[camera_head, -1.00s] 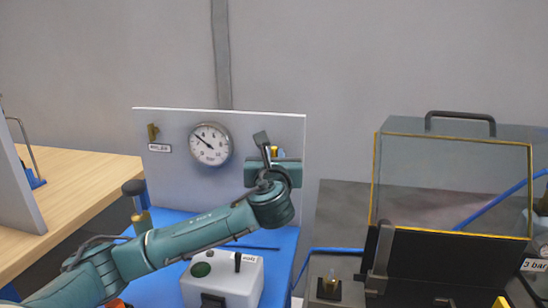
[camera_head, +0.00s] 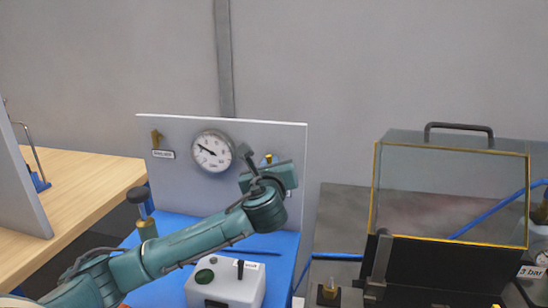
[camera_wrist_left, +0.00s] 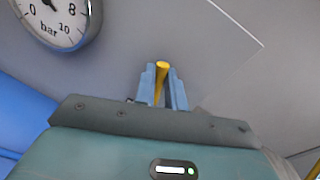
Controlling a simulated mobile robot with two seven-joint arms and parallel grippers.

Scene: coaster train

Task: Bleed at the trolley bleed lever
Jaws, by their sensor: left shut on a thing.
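The bleed lever (camera_head: 269,157) is a yellow handle on the grey upright panel (camera_head: 180,195) of the blue trolley. In the head view only its tip shows above my left gripper. My left gripper (camera_wrist_left: 164,88) is shut on the lever; in the left wrist view the yellow handle (camera_wrist_left: 162,67) stands between its two blue fingers. The lever's base is hidden. A round white gauge (camera_head: 212,151) is on the panel left of the gripper, its needle pointing up-left. Its edge also shows in the wrist view (camera_wrist_left: 55,18). My right gripper is not in view.
A brass fitting (camera_head: 156,138) is at the panel's left. A white box (camera_head: 226,285) with a green button and a black-knobbed post (camera_head: 142,200) stand on the blue trolley top (camera_head: 180,226). A clear yellow-edged cover (camera_head: 450,190) stands to the right. A wooden table (camera_head: 85,190) is at left.

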